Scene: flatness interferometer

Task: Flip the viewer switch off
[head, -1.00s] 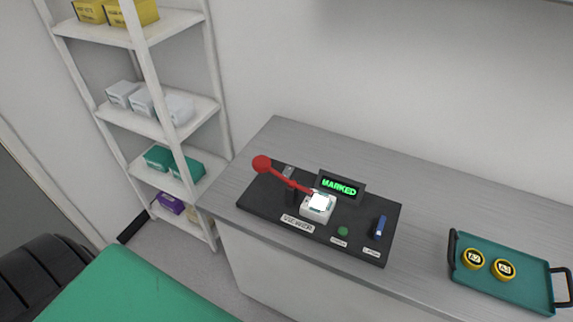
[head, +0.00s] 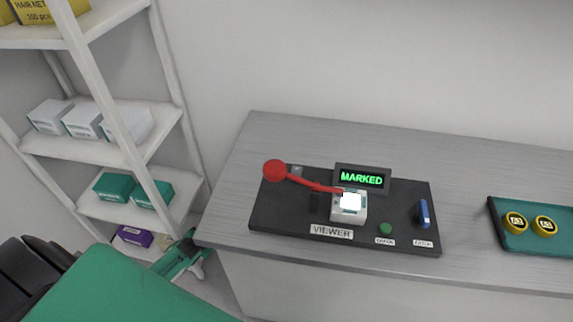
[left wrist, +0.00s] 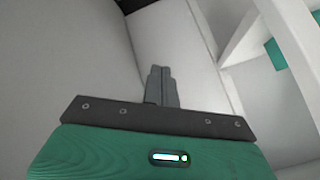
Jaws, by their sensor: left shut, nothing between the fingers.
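A dark panel (head: 275,228) lies on the grey bench. A VIEWER label (head: 331,232) is at its front, below a white block (head: 349,207) with a bright glowing top. A red lever with a ball end (head: 274,170) reaches across to the block. A display (head: 362,179) behind it reads MARKED in green. A green button (head: 386,229) and an upright blue piece (head: 425,212) stand at the right. I cannot tell which part is the viewer switch. My left gripper (left wrist: 161,70) is shut and empty in the left wrist view, over pale surfaces. My right gripper is out of view.
A white shelf rack (head: 130,150) with boxes stands left of the bench. A green tray (head: 520,238) with two yellow-rimmed discs (head: 516,222) is at the right. The bench top (head: 225,215) is clear left of the panel. Part of my left arm shows between rack and bench.

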